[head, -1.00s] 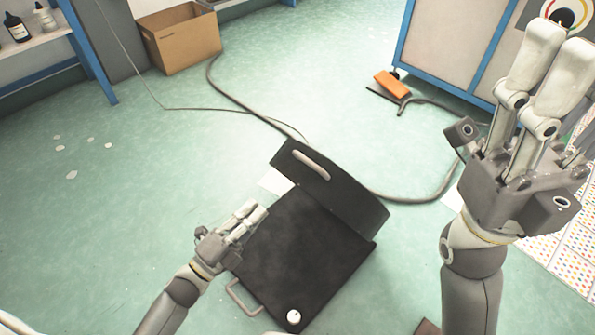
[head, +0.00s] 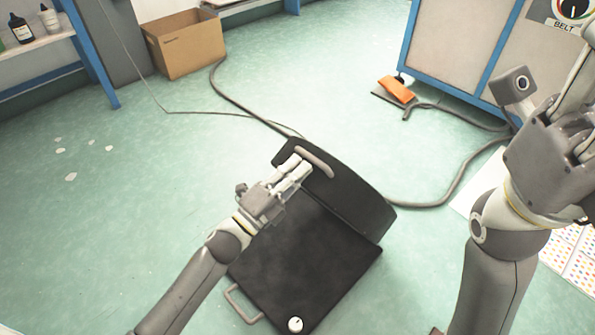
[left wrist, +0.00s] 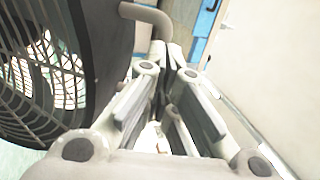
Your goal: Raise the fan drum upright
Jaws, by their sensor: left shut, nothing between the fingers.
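The black fan drum (head: 352,195) is on the floor at the middle of the head view, its curved wall slanting and a grey bar handle (head: 315,162) on top. A flat black panel (head: 305,265) joins it, with a white knob (head: 295,325) and a side handle. The left wrist view shows the drum's wire grille (left wrist: 40,85) at left and its bar handle (left wrist: 152,14) at top. My left gripper (head: 298,168) is shut and empty, its fingertips beside the handle. Contact is unclear. My right gripper (head: 575,95) is cut off at the right edge, away from the drum.
A grey hose (head: 450,188) runs behind the drum. An orange pedal (head: 396,89) lies near a blue-framed cabinet (head: 455,45). A cardboard box (head: 185,45) stands at the back left beside a shelf (head: 35,48). The green floor to the left is mostly clear.

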